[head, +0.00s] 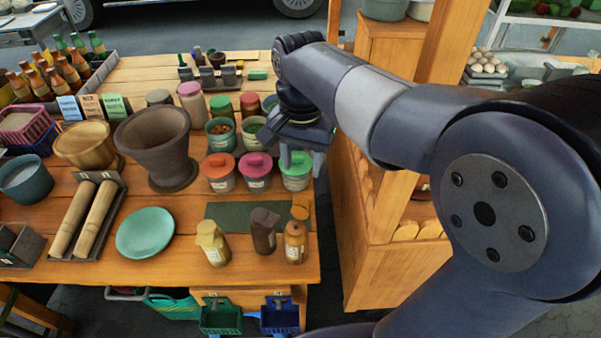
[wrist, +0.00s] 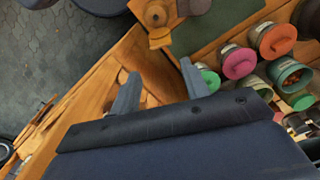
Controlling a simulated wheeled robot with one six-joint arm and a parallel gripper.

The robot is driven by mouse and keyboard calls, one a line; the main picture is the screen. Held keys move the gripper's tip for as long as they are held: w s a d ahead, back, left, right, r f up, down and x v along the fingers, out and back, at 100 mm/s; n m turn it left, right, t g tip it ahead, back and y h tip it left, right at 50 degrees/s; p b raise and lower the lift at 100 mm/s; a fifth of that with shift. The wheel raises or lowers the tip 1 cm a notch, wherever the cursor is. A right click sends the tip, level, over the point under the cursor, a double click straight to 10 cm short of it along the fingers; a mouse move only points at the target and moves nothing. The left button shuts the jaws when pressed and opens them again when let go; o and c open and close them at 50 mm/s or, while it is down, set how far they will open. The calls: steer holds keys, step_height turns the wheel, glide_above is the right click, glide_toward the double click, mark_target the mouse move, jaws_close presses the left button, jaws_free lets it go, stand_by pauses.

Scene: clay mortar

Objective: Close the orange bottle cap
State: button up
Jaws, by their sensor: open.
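The orange bottle (head: 295,246) stands at the front right of the wooden table, beside a brown bottle (head: 263,233) and a yellow bottle (head: 214,245). Its orange cap (head: 300,207) appears flipped up at the far side of the bottle's top. In the wrist view, the orange bottle (wrist: 160,38) is at the top, left of centre, with its cap (wrist: 156,13) showing. My gripper (head: 300,163) is open and empty, apart from the bottle, over the area of the green-lidded jar (head: 296,178). Its two fingers (wrist: 160,87) show in the wrist view.
Jars with orange (head: 218,165) and pink (head: 255,164) lids stand left of my gripper. A dark green mat (head: 232,212) lies under or behind the bottles. A clay mortar (head: 155,145) and a green plate (head: 145,233) are further left. A wooden shelf (head: 385,250) stands close on the right.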

mark_target(301, 197)
step_height(301, 197, down, 11)
steer(key=shift+r, duration=0.15)
stand_by(0.4)
jaws_close()
stand_by(0.3)
